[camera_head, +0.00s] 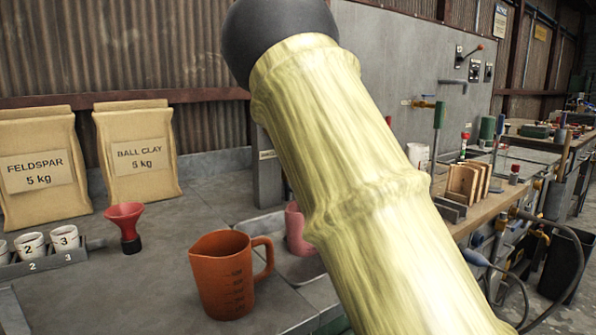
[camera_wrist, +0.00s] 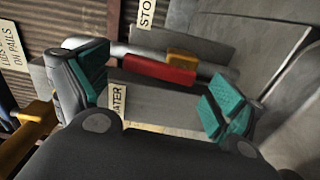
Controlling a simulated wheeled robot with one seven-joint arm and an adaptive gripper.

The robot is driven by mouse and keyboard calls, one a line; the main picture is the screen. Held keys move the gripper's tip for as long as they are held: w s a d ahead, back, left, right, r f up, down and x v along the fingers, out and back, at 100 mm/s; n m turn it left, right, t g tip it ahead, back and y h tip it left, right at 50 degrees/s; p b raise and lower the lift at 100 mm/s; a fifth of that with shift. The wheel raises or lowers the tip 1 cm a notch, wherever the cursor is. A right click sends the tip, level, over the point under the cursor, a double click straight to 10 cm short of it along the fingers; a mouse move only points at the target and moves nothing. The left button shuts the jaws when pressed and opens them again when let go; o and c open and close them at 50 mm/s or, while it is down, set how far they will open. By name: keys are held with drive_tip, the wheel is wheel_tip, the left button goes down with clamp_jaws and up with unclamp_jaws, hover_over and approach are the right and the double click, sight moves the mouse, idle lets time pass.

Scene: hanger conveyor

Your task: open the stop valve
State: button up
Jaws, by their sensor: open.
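In the wrist view, a red lever handle (camera_wrist: 158,70) with a brass-yellow part (camera_wrist: 189,58) at its right end looks like the stop valve. It lies by a grey pipe or bar, under a cut-off label reading "STO" (camera_wrist: 146,20). My gripper (camera_wrist: 158,86) is open, its green-padded fingers apart to the left and right of the red handle. The handle appears in the gap, beyond the fingers; I cannot tell the exact distance. Nothing is held. In the head view, my arm blocks the middle, and neither the gripper nor this red handle shows.
A label reading "ATER" (camera_wrist: 117,101) is partly hidden by the left finger. On the bench stand an orange jug (camera_head: 222,278), a red funnel (camera_head: 126,222), and feldspar (camera_head: 38,165) and ball clay (camera_head: 138,153) bags. A grey panel (camera_head: 400,55) rises behind my arm.

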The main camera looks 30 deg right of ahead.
drive_tip(key=s, duration=0.6)
drive_tip(key=shift+s+d, duration=0.25)
drive_tip(key=shift+d, duration=0.15)
